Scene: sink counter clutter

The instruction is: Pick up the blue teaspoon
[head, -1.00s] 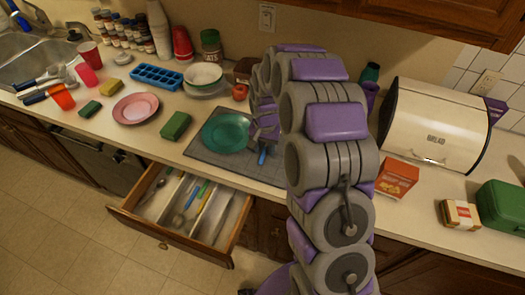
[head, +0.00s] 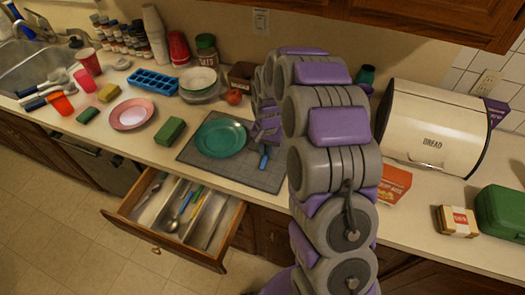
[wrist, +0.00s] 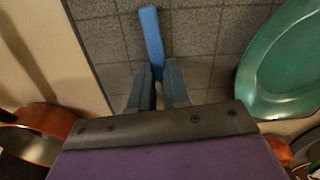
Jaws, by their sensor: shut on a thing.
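My gripper (head: 265,140) is over the right part of the grey mat (head: 193,157), right of the teal plate (head: 221,152). In the wrist view its two fingers (wrist: 159,72) are closed around a slim blue handle, which I take for the blue teaspoon (wrist: 152,38). The handle sticks out past the fingertips over the mat; the spoon's other end is hidden by the gripper. In the head view a short piece of the blue teaspoon (head: 264,157) shows below the fingers. I cannot tell its exact height above the mat.
The open drawer (head: 165,243) below the counter holds several utensils, some with blue. A green sponge (head: 170,131) lies left of the mat. A tomato (head: 234,96) and white bowls (head: 197,79) stand behind. A bread box (head: 430,125) and orange box (head: 394,185) are right.

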